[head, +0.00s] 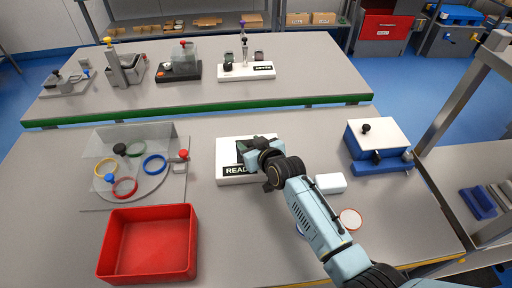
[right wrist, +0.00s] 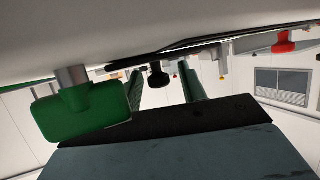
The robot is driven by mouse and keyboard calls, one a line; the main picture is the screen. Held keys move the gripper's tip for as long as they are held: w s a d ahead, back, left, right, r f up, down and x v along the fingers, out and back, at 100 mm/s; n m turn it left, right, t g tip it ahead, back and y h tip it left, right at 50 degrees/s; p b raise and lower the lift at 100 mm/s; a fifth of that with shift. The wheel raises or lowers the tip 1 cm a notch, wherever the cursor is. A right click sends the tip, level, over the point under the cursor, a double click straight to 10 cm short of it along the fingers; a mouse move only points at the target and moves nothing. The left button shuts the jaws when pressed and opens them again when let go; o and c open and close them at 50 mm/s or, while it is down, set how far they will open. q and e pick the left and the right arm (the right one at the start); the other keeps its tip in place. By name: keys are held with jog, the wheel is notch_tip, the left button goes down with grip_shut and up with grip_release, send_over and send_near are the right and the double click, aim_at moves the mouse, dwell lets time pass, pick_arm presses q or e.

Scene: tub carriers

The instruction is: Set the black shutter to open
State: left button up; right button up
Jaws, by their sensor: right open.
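My right gripper (head: 260,150) is at the white box with the READ label (head: 231,172), over its right part. Part of the label is hidden behind the gripper. A dark panel (head: 241,147) shows on the box beside the gripper; I cannot tell if it is the black shutter or how it is set. In the right wrist view the gripper's fingers (right wrist: 163,88) are apart, with a small black knob (right wrist: 158,76) showing between them. I cannot tell whether they touch it. My left gripper is not in view.
A green block on a metal stem (right wrist: 82,112) is close at the left in the wrist view. A red bin (head: 148,243), a clear-walled ring station (head: 135,165), a small white block (head: 330,184) and a blue-and-white box (head: 380,140) stand around the same table.

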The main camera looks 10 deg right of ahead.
jog(key=p+v, duration=0.2)
jog(key=v, duration=1.1)
jog(key=shift+s+d, duration=0.1)
jog(key=shift+d, duration=0.05)
